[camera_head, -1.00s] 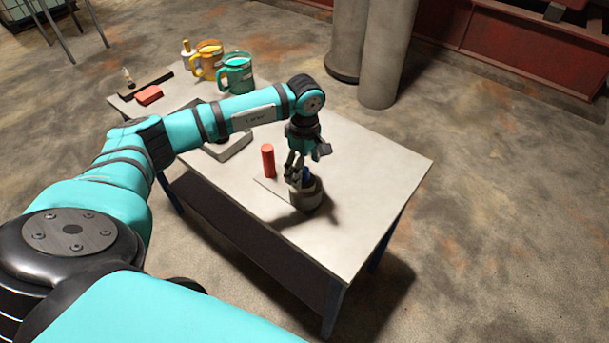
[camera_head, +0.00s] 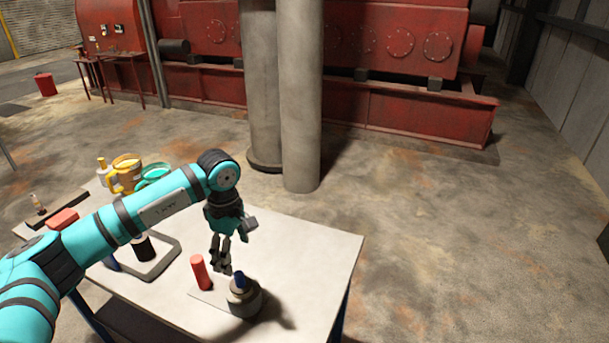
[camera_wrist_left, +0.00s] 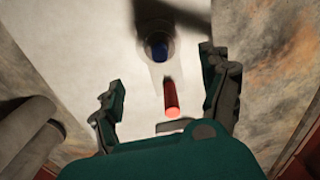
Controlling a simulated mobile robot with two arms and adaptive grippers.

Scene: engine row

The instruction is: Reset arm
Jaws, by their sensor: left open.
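My left arm reaches in from the left in the head view. Its gripper (camera_head: 222,265) points down above the table and is open and empty. In the left wrist view the two fingers of my left gripper (camera_wrist_left: 165,95) stand wide apart with nothing between the tips. A round grey holder (camera_head: 243,303) with a blue piece (camera_head: 240,281) in it stands on the table close to the gripper. A red cylinder (camera_head: 201,273) stands just left of the gripper. My right gripper is not in view.
The table (camera_head: 315,255) is bare on its right side. Two pillars (camera_head: 300,110) and red machinery (camera_head: 400,115) stand behind.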

